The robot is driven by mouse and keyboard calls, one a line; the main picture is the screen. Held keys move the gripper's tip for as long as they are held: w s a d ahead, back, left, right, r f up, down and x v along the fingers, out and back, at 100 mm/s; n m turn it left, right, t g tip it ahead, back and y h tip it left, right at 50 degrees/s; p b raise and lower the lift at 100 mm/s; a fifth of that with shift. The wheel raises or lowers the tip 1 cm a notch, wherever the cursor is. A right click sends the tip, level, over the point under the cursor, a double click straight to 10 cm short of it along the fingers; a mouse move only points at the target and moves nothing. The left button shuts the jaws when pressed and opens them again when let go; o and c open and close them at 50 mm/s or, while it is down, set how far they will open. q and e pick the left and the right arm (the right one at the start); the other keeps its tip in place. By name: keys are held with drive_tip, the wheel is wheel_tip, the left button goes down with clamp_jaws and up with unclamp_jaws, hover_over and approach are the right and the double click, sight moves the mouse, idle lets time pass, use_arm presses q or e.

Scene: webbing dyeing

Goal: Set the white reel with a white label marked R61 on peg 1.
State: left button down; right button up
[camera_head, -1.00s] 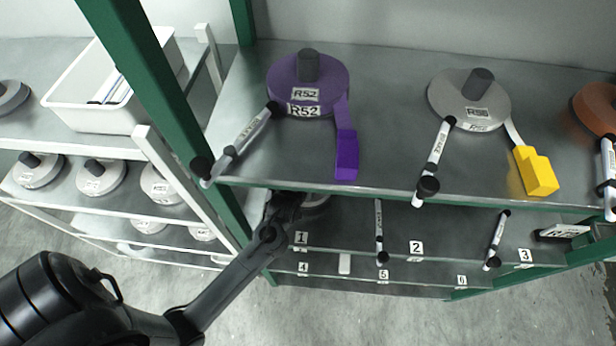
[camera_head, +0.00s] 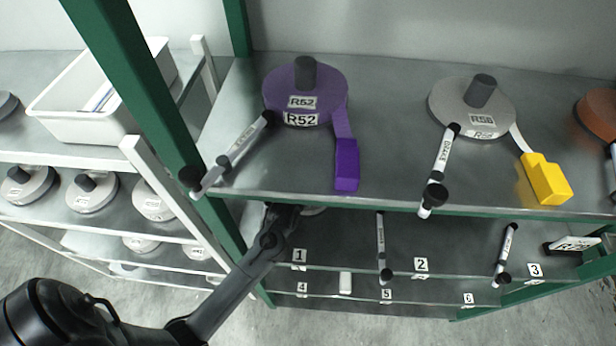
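The label for peg 1 (camera_head: 299,255) is on the front edge of the shelf below the top one. The peg itself does not show behind my arm and the top shelf. My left arm reaches in from the lower left, and its gripper (camera_head: 284,211) is mostly hidden under the top shelf's front edge. A thin pale rim of what looks like a reel (camera_head: 313,211) shows just right of the gripper. Its label is hidden, so I cannot read R61. Whether the fingers hold it, or whether it is on the peg, cannot be told. My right gripper is out of view.
The top shelf holds a purple reel R52 (camera_head: 332,86), a grey reel (camera_head: 451,101) with a yellow block (camera_head: 546,179), and an orange reel (camera_head: 597,108). Labelled rods stick out by positions 2 (camera_head: 421,265) and 3 (camera_head: 535,270). A green post (camera_head: 140,98) stands beside my arm. Left racks hold several reels and a white bin (camera_head: 72,125).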

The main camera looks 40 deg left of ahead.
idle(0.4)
use_arm(q)
drive_tip(key=shift+c, duration=2.3)
unclamp_jaws()
drive_tip(key=shift+o, duration=0.3)
drive_tip(key=shift+f, duration=0.15)
